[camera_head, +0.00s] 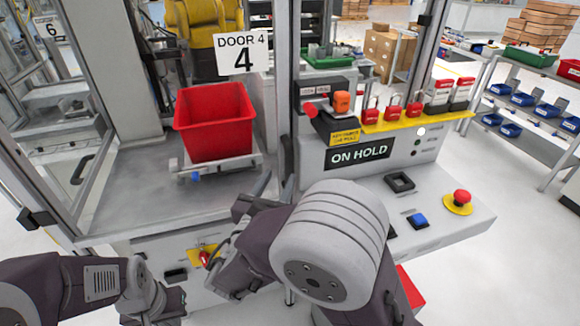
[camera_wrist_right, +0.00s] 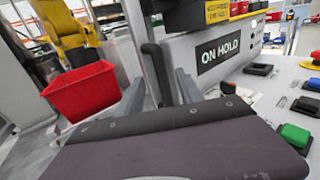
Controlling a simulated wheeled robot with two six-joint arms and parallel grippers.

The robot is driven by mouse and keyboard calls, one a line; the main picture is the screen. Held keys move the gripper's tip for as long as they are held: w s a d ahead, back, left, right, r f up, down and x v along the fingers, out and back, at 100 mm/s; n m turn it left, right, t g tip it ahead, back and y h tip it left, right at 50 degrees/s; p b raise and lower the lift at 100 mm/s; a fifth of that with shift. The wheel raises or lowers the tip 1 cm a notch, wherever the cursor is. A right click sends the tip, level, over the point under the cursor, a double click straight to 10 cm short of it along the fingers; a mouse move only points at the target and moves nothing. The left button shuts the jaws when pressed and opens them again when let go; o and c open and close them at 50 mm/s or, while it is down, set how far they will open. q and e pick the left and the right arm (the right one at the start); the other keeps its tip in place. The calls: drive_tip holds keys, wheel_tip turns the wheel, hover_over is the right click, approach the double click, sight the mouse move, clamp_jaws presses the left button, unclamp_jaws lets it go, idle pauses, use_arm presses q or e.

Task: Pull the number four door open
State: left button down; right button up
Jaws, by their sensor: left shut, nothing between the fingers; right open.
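The sign reading DOOR 4 (camera_head: 241,54) hangs at the front of the machine cell, left of a grey upright post (camera_head: 285,80). A dark vertical handle bar (camera_wrist_right: 155,72) stands between the spread fingers of my right gripper (camera_wrist_right: 160,88) in the right wrist view. I cannot tell whether either finger touches it. In the head view my right gripper (camera_head: 264,188) is at the cell front beside the post, and my arm hides much of the handle. My left gripper (camera_head: 165,303) is low at the bottom left, shut and empty, away from the door.
A red bin (camera_head: 215,122) sits inside the cell, with a yellow robot (camera_head: 200,30) behind. To the right is a control panel with an ON HOLD display (camera_head: 358,155), padlocks and a red emergency button (camera_head: 462,198). Another dark handle (camera_head: 82,168) is on the left panel.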

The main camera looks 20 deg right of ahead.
sight(288, 161)
drive_tip(key=x, duration=0.7)
drive_tip(key=shift+w+p, duration=0.1)
drive_tip(key=shift+p, duration=0.25)
clamp_jaws()
idle(0.9)
